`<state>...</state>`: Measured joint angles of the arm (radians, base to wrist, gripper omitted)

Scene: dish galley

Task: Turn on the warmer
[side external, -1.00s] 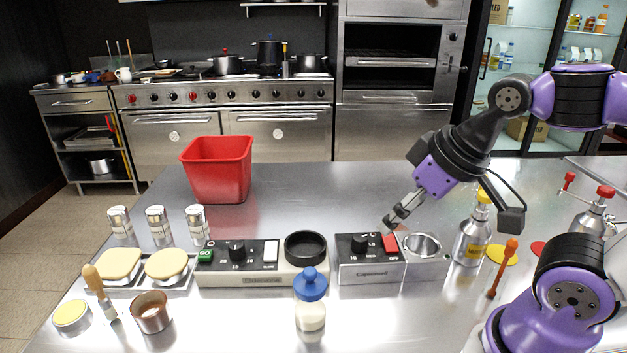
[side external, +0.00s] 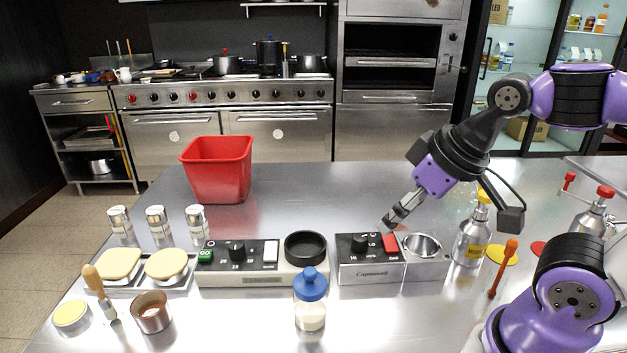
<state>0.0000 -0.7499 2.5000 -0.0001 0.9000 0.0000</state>
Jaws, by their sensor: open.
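Two counter units carry controls, and I cannot tell for sure which is the warmer. The right unit (side external: 370,275) is a silver box with a black panel, a black knob (side external: 360,243), a red switch (side external: 391,243) and a round metal well (side external: 421,244). The left unit (side external: 262,281) has a green GO button (side external: 205,256), a black knob (side external: 237,252), a white switch (side external: 270,252) and a black ring (side external: 305,247). My gripper (side external: 388,226) is open and empty, pointing down-left just above the red switch. I cannot tell whether it touches the switch.
A blue-capped jar (side external: 310,312) stands in front between the units. A red bin (side external: 218,170) stands behind. The steel counter behind the right unit is clear.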

